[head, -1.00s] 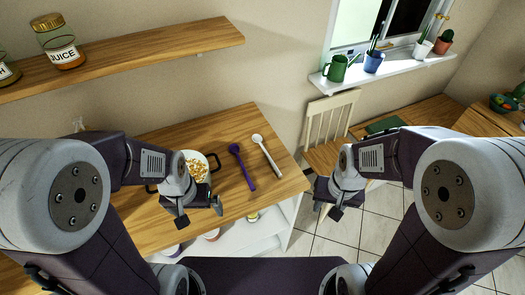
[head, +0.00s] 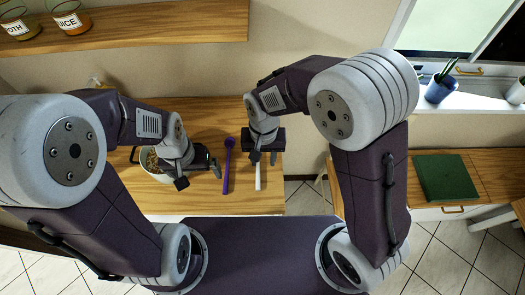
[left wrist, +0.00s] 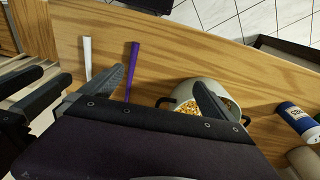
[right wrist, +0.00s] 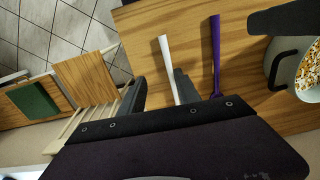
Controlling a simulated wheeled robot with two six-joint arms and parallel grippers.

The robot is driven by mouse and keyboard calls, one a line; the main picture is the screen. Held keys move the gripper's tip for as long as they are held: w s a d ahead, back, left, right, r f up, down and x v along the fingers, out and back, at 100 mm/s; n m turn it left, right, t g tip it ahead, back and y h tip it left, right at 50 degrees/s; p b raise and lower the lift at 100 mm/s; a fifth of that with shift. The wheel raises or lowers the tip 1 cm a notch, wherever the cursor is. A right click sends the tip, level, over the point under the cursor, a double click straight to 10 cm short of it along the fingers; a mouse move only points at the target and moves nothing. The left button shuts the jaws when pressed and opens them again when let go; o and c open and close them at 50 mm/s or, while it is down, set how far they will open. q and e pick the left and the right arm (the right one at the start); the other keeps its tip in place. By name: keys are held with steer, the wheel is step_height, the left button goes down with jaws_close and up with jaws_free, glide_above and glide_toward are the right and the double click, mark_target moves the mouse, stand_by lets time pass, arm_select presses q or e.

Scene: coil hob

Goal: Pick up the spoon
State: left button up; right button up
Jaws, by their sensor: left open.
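A white spoon (head: 258,178) lies on the wooden counter. My right gripper (head: 264,156) is open above it and hides its bowl end. In the right wrist view the white handle (right wrist: 168,62) shows between the two open fingers, closer to the right finger; whether they touch cannot be told. A purple spoon (head: 227,170) lies to the left of the white one, and it also shows in the right wrist view (right wrist: 215,50) outside the fingers. My left gripper (head: 199,172) is open and empty by the pot. Both handles show in the left wrist view, white (left wrist: 87,55) and purple (left wrist: 131,65).
A pale pot (head: 150,165) with dark handles and yellowish pieces inside stands left of the spoons. A shelf with jars (head: 72,18) hangs above. A chair (right wrist: 90,85) stands beside the counter.

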mark_target(258, 177)
steer(key=f, duration=0.1)
steer(key=s+a+f, duration=0.1)
steer(key=f, duration=0.1)
steer(key=shift+a, duration=0.15)
steer(key=shift+w+f, duration=0.1)
steer(key=shift+f, duration=0.35)
steer(key=f, duration=0.3)
steer(key=f+p, duration=0.1)
steer(key=shift+a+f, duration=0.3)
steer(key=shift+f, duration=0.05)
steer(key=shift+d+f, duration=0.1)
steer(key=shift+f, duration=0.05)
arm_select(q)
steer(key=shift+s+a+r, duration=0.25)
steer(key=shift+a+r, duration=0.3)
arm_select(e)
jaws_close()
